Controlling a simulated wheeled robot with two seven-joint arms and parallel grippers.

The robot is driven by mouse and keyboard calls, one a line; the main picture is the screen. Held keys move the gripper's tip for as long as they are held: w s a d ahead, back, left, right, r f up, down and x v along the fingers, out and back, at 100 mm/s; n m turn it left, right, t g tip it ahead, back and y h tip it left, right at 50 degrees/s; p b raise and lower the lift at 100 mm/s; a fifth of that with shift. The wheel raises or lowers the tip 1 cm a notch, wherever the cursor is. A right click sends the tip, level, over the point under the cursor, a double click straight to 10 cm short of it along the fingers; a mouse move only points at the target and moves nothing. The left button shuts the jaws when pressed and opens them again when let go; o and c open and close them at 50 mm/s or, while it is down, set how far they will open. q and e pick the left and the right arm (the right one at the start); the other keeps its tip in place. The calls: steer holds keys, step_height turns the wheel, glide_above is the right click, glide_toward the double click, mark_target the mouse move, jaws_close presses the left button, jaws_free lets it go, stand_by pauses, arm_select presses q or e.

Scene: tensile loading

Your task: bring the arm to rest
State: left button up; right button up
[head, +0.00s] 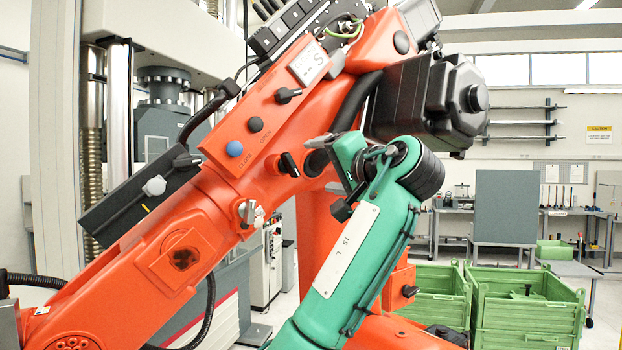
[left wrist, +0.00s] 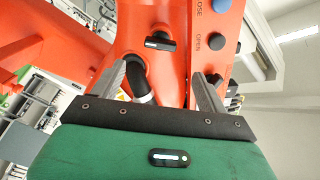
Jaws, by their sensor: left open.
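My left arm is green with a white label and rises from the bottom of the head view. Its gripper (head: 333,172) is at the upper end, in front of a large orange arm (head: 235,165). In the left wrist view, the two grey fingers of the gripper (left wrist: 160,75) stand wide apart with nothing between them. Beyond them is the orange arm (left wrist: 180,25), with its open and close buttons at the upper right. I cannot tell whether the fingers touch it. My right gripper is not in view.
A testing machine with columns and a grey head (head: 165,85) stands behind at the left. Green crates (head: 530,310) stand at the lower right. A grey panel (head: 505,207) and a workbench are at the back right. The orange arm fills much of the near space.

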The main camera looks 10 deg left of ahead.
arm_select(q)
steer(key=shift+s+d, duration=0.45)
